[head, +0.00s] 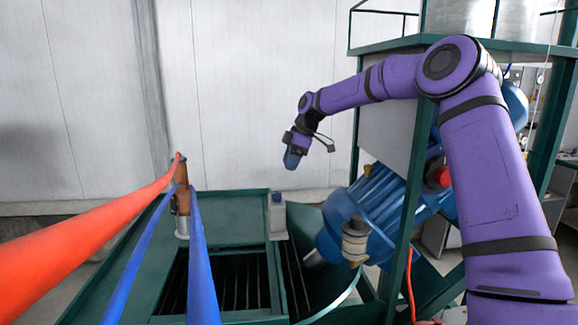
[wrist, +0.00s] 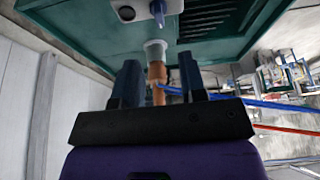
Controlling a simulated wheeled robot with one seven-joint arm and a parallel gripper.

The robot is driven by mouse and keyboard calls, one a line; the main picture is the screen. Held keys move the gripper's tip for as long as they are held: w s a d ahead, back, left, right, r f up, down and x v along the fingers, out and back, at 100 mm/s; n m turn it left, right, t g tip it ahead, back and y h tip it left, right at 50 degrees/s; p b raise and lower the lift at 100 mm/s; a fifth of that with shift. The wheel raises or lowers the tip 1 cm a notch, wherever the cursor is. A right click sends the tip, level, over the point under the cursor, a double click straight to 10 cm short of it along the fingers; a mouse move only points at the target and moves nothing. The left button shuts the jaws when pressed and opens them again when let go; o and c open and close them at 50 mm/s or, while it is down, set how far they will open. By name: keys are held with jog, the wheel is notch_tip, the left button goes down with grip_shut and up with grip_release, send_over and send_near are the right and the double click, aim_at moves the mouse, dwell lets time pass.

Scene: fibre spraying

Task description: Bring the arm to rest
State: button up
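My purple arm reaches in from the right in the head view, and my gripper (head: 292,160) hangs in the air, pointing down, above the green machine (head: 235,210). In the wrist view the two dark fingers of my gripper (wrist: 158,66) stand apart with a gap between them. A copper-coloured nozzle piece (head: 182,196) with hoses stands upright in a pale holder (head: 182,228), left of my gripper. The nozzle (wrist: 156,90) shows beyond the gap in the wrist view, apart from the fingers. Nothing is seen held.
A red hose (head: 90,240) and blue hoses (head: 203,270) run from the nozzle toward the lower left and front. A blue motor (head: 375,215) and green frame post (head: 410,190) stand close to my arm. A grey box (head: 277,218) with a knob sits below my gripper.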

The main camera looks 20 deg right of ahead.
jog(key=s+a+r+m+t+h, duration=0.15)
jog(key=s+r+m, duration=0.3)
jog(key=s, duration=0.85)
jog(key=s+a+r+m+t+h, duration=0.1)
jog(key=s+r+m+h, duration=0.35)
jog(key=s, duration=0.85)
jog(key=s+d+m+t, duration=0.1)
jog(key=s+d+m, duration=0.1)
jog(key=s, duration=0.9)
jog(key=s+d+f+m+t+y, duration=0.1)
jog(key=s+d+m, duration=0.2)
jog(key=s, duration=0.9)
jog(key=shift+s+f+m+y, duration=0.2)
jog(key=shift+m+y, duration=0.1)
jog(key=shift+m, duration=0.7)
